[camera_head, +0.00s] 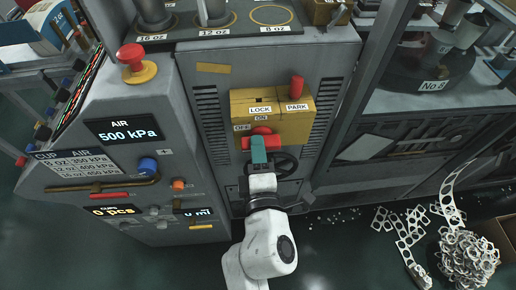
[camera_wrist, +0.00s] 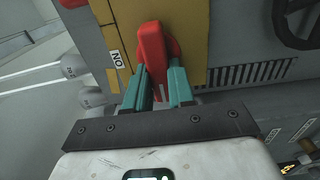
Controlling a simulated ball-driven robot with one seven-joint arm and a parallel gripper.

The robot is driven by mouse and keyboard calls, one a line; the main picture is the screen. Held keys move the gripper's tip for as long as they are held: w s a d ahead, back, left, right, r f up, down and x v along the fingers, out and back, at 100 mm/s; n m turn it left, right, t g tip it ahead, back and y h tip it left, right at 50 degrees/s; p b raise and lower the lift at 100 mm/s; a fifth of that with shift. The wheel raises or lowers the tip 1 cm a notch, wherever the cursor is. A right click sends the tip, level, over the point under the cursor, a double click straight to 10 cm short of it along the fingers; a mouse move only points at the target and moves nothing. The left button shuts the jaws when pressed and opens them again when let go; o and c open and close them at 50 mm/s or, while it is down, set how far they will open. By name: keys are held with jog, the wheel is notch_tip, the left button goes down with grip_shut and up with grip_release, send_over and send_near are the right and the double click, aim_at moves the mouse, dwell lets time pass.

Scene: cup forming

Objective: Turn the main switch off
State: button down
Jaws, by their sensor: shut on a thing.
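The main switch is a red rotary handle (camera_head: 272,142) low on a yellow panel (camera_head: 240,108). An ON label (camera_head: 262,119) sits above it and an OFF label (camera_head: 241,127) to its upper left. In the head view the handle lies roughly sideways. My gripper (camera_head: 259,150) reaches up to it from below, its teal fingers touching the handle. In the wrist view the red handle (camera_wrist: 151,45) rises between the two fingertips of my gripper (camera_wrist: 160,76), which is shut on its lower part. The fingers partly hide the handle's base.
A red lever (camera_head: 297,87) stands by the PARK label on the same panel. A dark handwheel (camera_head: 284,165) is close at the gripper's right. A red mushroom button (camera_head: 131,55) tops the left console.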

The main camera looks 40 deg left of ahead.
jog(key=shift+r, duration=0.15)
jog(key=c, duration=1.2)
grip_release()
jog(key=shift+o, duration=1.2)
jog(key=shift+a, duration=0.15)
jog(key=v, duration=1.1)
jog(key=shift+p, duration=0.45)
jog(key=shift+w, duration=0.1)
